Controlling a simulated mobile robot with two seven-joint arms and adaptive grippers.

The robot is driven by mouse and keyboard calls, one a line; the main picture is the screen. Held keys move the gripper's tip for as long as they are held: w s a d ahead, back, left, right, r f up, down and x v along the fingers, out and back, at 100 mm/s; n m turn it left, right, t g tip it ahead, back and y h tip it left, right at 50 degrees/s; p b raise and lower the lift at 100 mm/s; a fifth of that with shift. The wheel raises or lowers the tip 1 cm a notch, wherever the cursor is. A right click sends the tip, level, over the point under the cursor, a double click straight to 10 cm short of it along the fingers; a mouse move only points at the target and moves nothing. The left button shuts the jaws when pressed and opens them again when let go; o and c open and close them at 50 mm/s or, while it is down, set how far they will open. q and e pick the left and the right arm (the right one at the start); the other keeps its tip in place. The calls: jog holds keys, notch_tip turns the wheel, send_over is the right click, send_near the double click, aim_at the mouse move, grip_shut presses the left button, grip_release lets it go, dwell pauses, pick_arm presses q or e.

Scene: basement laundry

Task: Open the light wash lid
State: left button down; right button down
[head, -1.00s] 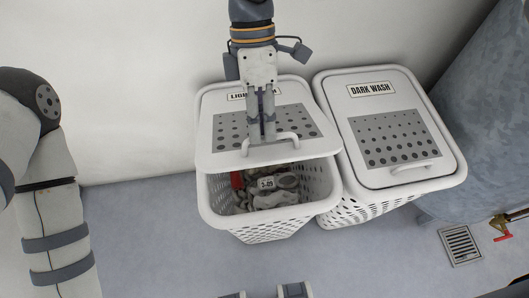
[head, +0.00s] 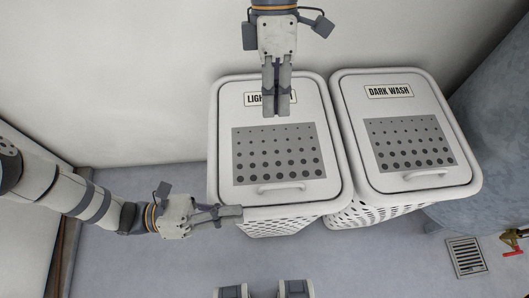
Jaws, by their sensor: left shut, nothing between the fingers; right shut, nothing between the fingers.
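The light wash lid (head: 222,140) is white with a grey dotted panel and a front handle (head: 281,187). It lies down over the white light wash basket (head: 275,227), and the contents are hidden. My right gripper (head: 276,112) comes in from the top, fingers together and empty, over the lid's rear part, covering part of its label. I cannot tell whether it touches the lid. My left gripper (head: 236,212) is shut and empty at the basket's front left corner, below and left of the handle, fingers pointing right. I cannot tell whether it touches the rim.
The dark wash basket (head: 362,213) stands close on the right with its lid (head: 358,146) down. A wall is behind both baskets. A floor drain (head: 466,257) and a red-handled valve (head: 512,246) are at the lower right.

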pick_arm(q)
jog(key=w+t, duration=0.1)
jog(key=w+a+r+n+t+h, duration=0.1)
jog(key=w+a+r, duration=0.1)
jog(key=w, duration=0.1)
jog(key=shift+w+r+n+t, duration=0.1)
jog(key=shift+r+n+t, duration=0.15)
jog(key=shift+n+t, duration=0.15)
jog(key=x, duration=0.9)
jog(key=shift+w+d+r, duration=0.1)
jog(key=shift+d+r, duration=0.1)
jog(key=shift+r, duration=0.2)
jog(key=shift+w+d+r, duration=0.1)
jog(key=shift+w+r, duration=0.4)
jog(key=shift+r, duration=0.35)
jog(key=shift+w+d+r, duration=0.1)
jog(key=shift+w+r, duration=0.4)
jog(key=shift+r, duration=0.4)
pick_arm(e)
jog(key=c, duration=1.7)
grip_release()
